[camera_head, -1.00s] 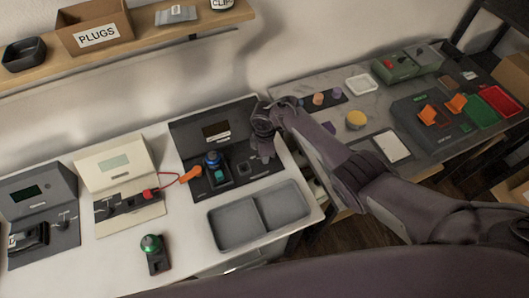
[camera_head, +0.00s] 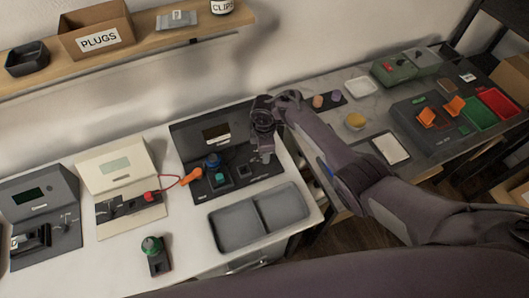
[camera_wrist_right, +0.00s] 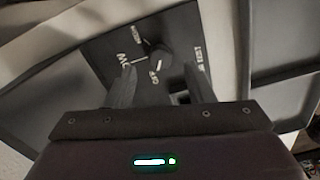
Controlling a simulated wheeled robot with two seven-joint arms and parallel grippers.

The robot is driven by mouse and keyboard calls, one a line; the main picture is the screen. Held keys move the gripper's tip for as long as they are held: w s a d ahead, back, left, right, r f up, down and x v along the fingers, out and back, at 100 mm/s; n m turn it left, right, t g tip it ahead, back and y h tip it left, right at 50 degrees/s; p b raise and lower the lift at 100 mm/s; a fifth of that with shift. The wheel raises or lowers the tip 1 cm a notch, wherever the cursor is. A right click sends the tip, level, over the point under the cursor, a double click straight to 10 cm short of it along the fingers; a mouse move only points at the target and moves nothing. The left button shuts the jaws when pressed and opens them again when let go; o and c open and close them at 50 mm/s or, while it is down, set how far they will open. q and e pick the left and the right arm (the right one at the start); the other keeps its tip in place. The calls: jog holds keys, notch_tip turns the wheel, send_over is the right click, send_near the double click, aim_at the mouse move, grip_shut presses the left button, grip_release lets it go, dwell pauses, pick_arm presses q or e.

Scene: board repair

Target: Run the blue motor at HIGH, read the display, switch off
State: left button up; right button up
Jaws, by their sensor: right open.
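The blue motor (camera_head: 212,161) sits on the dark test station (camera_head: 185,134) at the middle of the white bench. The station's display (camera_head: 216,133) is too small to read. My right gripper (camera_head: 265,156) is over the station's right part, right of the motor. In the right wrist view, my open right gripper (camera_wrist_right: 158,90) has its fingers toward a dark round knob (camera_wrist_right: 158,58) with white position labels around it. The knob lies just beyond the fingertips; whether they touch it I cannot tell. My left gripper is out of view.
A grey two-part tray (camera_head: 236,224) is in front of the station. A green motor (camera_head: 151,246) stands at the front left. Cream (camera_head: 112,172) and grey (camera_head: 35,195) stations stand left.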

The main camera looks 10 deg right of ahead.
notch_tip(320, 180, up, 4)
jog(key=shift+r+p, duration=0.1)
jog(key=shift+p, duration=0.25)
jog(key=shift+s, duration=0.1)
dwell(0.3)
